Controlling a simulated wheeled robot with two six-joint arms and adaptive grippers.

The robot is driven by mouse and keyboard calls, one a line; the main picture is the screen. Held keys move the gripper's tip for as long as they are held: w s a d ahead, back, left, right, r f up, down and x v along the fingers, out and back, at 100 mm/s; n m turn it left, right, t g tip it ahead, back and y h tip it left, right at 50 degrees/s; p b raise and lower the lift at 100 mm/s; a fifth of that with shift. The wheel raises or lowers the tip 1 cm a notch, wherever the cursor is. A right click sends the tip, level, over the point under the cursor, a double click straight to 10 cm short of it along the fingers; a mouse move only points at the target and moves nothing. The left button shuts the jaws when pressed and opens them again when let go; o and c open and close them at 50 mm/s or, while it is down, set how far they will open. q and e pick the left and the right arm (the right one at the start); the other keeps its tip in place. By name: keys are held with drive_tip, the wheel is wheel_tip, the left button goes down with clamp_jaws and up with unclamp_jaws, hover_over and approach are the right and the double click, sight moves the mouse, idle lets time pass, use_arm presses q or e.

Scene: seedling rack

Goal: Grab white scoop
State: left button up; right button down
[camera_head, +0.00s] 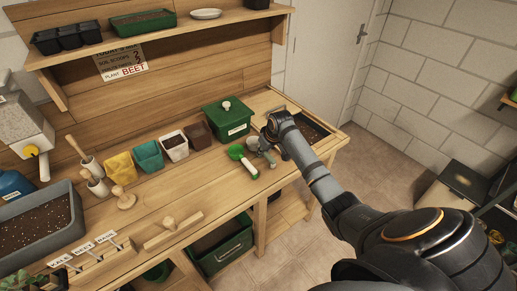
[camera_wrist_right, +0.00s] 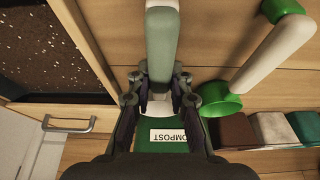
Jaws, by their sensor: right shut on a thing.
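The white scoop has a grey-green handle (camera_wrist_right: 162,45). Its white head (camera_wrist_right: 157,106) shows only in part between my fingers in the wrist view. My right gripper (camera_wrist_right: 158,90) is shut on this handle near the head. In the head view my right gripper (camera_head: 264,143) is low over the bench, to the right of the green scoop, and mostly covers the white scoop. The green scoop (camera_head: 240,156) with a white handle lies close by; its green head (camera_wrist_right: 222,101) is right of my gripper in the wrist view. My left gripper is not in view.
A green lidded compost box (camera_head: 226,119) stands just behind the scoops. Small pots, such as a brown one (camera_head: 199,135) and a white one (camera_head: 175,147), are to the left. A soil-filled recess (camera_head: 313,128) is to the right. The wooden bench front (camera_head: 222,188) is mostly clear.

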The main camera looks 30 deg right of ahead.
drive_tip(key=shift+r, duration=0.1)
drive_tip(key=shift+r, duration=0.3)
wheel_tip(320, 180, up, 3)
drive_tip(key=shift+s+f+b, duration=0.15)
drive_tip(key=shift+b, duration=0.45)
drive_tip(key=s+a+r+b, duration=0.1)
drive_tip(key=s+a+r, duration=0.2)
drive_tip(key=s+r, duration=0.6)
drive_tip(key=shift+s+a+r+b, duration=0.3)
drive_tip(key=shift+s+a, duration=0.1)
drive_tip(key=shift+s, duration=1.75)
drive_tip(key=c, duration=1.9)
unclamp_jaws()
clamp_jaws()
